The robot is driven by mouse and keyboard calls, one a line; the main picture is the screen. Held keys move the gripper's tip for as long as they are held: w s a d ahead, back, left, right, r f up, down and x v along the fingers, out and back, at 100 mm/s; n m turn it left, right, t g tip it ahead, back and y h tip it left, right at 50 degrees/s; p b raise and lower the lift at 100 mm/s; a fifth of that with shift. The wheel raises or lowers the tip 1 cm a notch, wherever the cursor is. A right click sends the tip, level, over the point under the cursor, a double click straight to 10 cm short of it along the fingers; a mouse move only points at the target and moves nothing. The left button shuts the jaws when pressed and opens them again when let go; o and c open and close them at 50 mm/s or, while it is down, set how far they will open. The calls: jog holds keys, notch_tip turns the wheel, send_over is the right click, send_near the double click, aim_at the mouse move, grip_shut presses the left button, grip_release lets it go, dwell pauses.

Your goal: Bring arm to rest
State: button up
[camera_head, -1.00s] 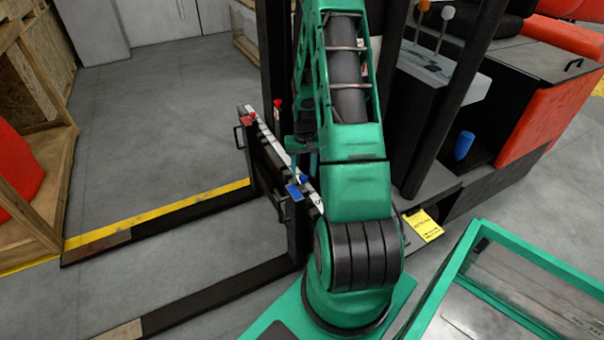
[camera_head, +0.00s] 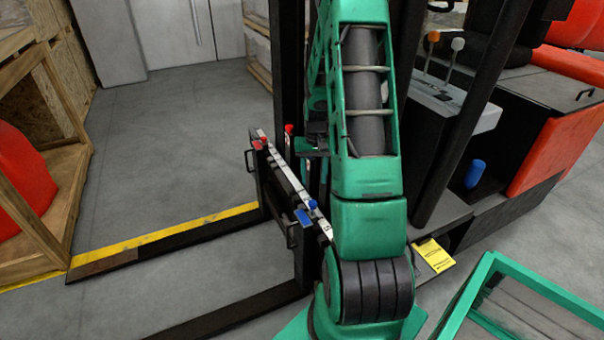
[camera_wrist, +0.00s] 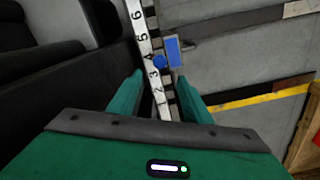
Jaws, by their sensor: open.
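My green arm stands folded upright in the middle of the head view, in front of the forklift. Past the fingertips is a white numbered strip (camera_wrist: 145,60) on the fork carriage, with a blue knob (camera_wrist: 159,61) and a blue tab (camera_wrist: 175,50). In the head view the gripper is mostly hidden behind my arm, near the carriage. I cannot tell whether the fingers touch the strip.
The forklift's dark mast (camera_head: 462,120) and red body (camera_head: 565,145) stand close on the right. Its forks (camera_head: 160,240) reach out low to the left. A wooden crate (camera_head: 65,180) with a red object stands at the left. Open grey floor lies between crate and mast.

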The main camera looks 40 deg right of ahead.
jog(key=s+a+r+n, duration=0.1)
jog(key=s+a+r, duration=0.7)
jog(key=r, duration=0.2)
jog(key=s+a+r, duration=0.7)
jog(key=s+r, duration=0.1)
jog(key=r, duration=0.3)
jog(key=s+a+n, duration=0.1)
jog(key=s+a, duration=0.4)
jog(key=s, duration=0.3)
jog(key=shift+s+a+r, duration=0.35)
jog(key=shift+a+r, duration=0.05)
jog(key=shift+r, duration=0.05)
jog(key=shift+w+f, duration=0.25)
jog(key=shift+w, duration=0.35)
